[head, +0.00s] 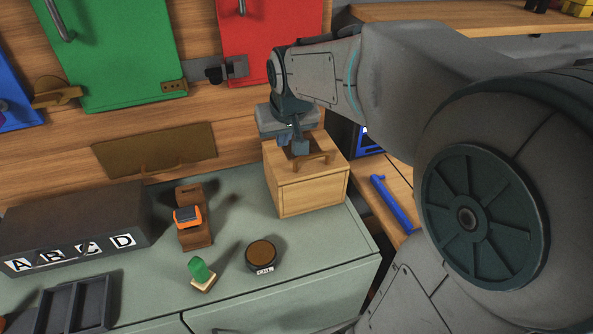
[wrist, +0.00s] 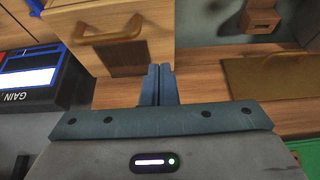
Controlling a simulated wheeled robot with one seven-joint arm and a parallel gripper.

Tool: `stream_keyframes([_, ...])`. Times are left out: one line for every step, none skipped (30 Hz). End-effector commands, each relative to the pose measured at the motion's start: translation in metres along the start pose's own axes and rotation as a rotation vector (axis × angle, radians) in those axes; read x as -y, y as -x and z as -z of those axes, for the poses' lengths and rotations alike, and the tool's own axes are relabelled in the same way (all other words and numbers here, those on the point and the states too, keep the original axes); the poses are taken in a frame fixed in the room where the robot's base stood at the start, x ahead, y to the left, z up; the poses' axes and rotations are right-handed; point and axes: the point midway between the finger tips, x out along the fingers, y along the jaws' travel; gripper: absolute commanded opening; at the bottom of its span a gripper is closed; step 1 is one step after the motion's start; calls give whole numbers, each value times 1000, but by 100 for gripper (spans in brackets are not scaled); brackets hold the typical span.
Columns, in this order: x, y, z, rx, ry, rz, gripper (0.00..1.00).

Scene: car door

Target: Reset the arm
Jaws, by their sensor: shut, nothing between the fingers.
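On the counter (head: 330,243) are a dark block lettered A B C D (head: 75,225), an orange-and-black item on a brown stand (head: 188,217), a green-topped piece (head: 201,272), a round brown-topped object (head: 262,255) and a dark tray (head: 75,302). Green (head: 120,55) and red (head: 268,35) doors are behind.

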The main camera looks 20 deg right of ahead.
Motion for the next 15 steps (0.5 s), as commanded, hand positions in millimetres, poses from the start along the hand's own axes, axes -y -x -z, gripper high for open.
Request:
stream_keyframes([0,-1,0,0,0,0,0])
stream_keyframes([0,-1,0,0,0,0,0])
stream_keyframes([0,-1,0,0,0,0,0])
stream_keyframes([0,-1,0,0,0,0,0])
stream_keyframes([0,-1,0,0,0,0,0])
stream_keyframes([0,-1,0,0,0,0,0])
stream_keyframes([0,-1,0,0,0,0,0])
stream_keyframes([0,-1,0,0,0,0,0])
stream_keyframes([0,0,-1,1,0,0,0])
stream_keyframes([0,2,-3,3,-1,0,0])
stream_keyframes([0,3,-5,6,-1,1,0])
stream_keyframes([0,7,-11,13,-2,2,0])
stream_keyframes([0,11,-17,19,-3,3,0])
stream_keyframes([0,15,-24,29,-5,4,0])
stream_keyframes([-1,21,-36,43,-7,5,0])
